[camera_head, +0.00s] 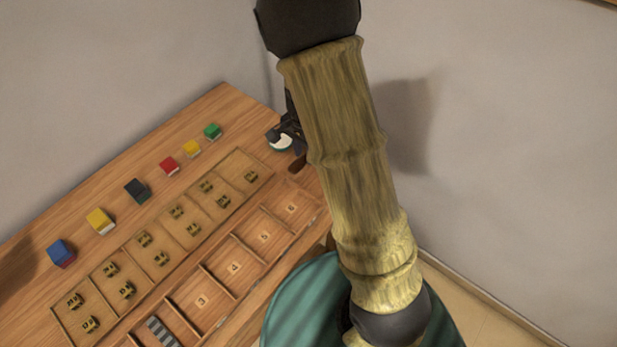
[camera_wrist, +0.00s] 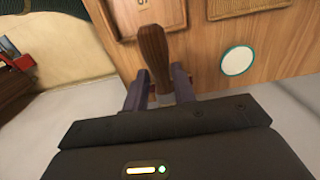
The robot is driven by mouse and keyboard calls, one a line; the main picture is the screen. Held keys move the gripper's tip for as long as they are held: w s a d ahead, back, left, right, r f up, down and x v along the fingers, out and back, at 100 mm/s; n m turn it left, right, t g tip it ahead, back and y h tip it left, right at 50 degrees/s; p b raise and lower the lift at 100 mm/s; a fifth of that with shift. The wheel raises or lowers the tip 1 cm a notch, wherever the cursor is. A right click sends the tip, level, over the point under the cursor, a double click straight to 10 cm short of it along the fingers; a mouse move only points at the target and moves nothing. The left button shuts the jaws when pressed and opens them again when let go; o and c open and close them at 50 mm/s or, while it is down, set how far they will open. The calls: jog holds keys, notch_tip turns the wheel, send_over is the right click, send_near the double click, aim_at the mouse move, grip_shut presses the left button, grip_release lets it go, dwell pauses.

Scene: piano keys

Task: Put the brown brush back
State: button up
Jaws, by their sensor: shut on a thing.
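The brown brush (camera_wrist: 152,45) shows its wooden handle in the wrist view, held between the two fingers of my gripper (camera_wrist: 156,82). The handle points away from the wrist, and its other end is hidden by the gripper. In the head view the brown handle (camera_head: 297,164) shows just below my gripper (camera_head: 287,135), near the right end of the table. My arm covers part of the gripper there. A white disc with a teal rim (camera_head: 281,144) lies beside the gripper, and it also shows in the wrist view (camera_wrist: 237,61). I cannot tell whether the brush touches the table.
A numbered tray (camera_head: 217,284) on the wooden table shows compartments 3 to 6; 6 is nearest the brush. A striped piece (camera_head: 161,332) lies at its lower left. Another tray (camera_head: 232,176) holds several small gold pieces. Several coloured blocks line the back, including green (camera_head: 212,131).

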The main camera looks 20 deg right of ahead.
notch_tip(320, 180, down, 6)
jog(key=shift+r, duration=0.25)
jog(key=shift+f, duration=0.1)
jog(key=shift+f, duration=1.8)
jog(key=shift+f, duration=0.35)
jog(key=shift+f+b, duration=0.1)
jog(key=shift+b, duration=0.2)
jog(key=o, duration=1)
